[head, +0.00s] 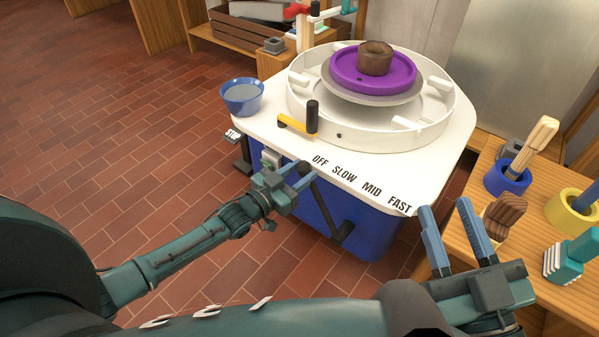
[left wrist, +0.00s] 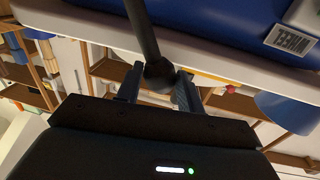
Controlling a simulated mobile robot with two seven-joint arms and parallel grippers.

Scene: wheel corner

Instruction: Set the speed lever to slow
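The speed lever is a black rod (head: 325,207) with a round knob, on the front of the blue wheel body. It leans up and left, its top near the OFF label (head: 320,160); the SLOW label (head: 344,172) is just to the right. My left gripper (head: 302,176) has its fingers on either side of the knob. In the left wrist view the knob (left wrist: 158,74) sits between the fingers with little gap; whether they press on it is unclear. My right gripper (head: 445,215) is open and empty, right of the FAST label (head: 400,203).
The white wheel table (head: 300,90) carries a yellow arm with a black grip (head: 312,115), a blue bowl (head: 242,96) and a purple disc (head: 372,72) with a brown clay pot (head: 375,57). A wooden table (head: 476,178) with tools stands at right. Open tiled floor lies left.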

